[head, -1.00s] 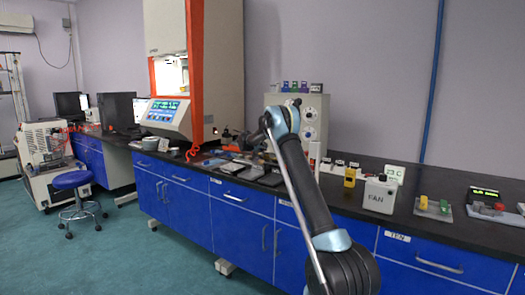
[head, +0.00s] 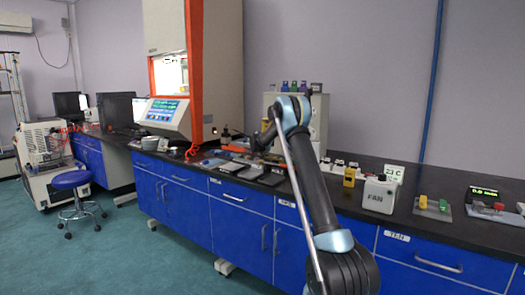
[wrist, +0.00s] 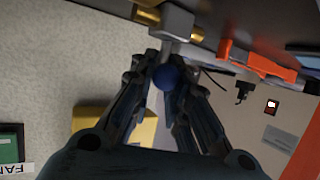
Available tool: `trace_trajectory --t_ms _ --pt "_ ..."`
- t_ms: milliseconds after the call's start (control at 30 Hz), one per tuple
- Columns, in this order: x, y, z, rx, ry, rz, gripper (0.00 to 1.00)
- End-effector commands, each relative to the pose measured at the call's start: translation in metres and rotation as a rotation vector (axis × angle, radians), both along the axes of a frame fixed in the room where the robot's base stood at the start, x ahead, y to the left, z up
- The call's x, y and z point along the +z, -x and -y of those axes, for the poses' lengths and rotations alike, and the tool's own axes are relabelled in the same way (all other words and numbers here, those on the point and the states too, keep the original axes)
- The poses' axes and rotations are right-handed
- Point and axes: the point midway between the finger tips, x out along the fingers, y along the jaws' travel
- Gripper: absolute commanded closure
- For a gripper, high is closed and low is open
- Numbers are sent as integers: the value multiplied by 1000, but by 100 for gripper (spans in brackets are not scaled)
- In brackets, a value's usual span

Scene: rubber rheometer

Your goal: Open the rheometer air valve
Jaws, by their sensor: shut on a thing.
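The rheometer (head: 170,116) is the tall white and orange machine with a tilted blue screen, left of centre in the head view. In the wrist view, a round blue knob (wrist: 166,77) sits between the fingers of my gripper (wrist: 166,62), which is shut on it. Above the knob is a grey metal valve body (wrist: 174,22) with brass-coloured parts.
Orange parts (wrist: 255,62) and a dark edge lie right of the fingers in the wrist view. A yellow block (wrist: 88,118) shows below left. The black bench (head: 345,206) holds a FAN box (head: 379,197), a yellow device (head: 349,177) and several small items.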

Motion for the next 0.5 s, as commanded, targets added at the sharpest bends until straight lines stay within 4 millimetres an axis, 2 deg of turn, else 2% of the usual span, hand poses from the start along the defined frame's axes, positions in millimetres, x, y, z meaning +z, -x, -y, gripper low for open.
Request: trace_trajectory --t_ms 500 --pt "0 0 4 210 -3 0 100"
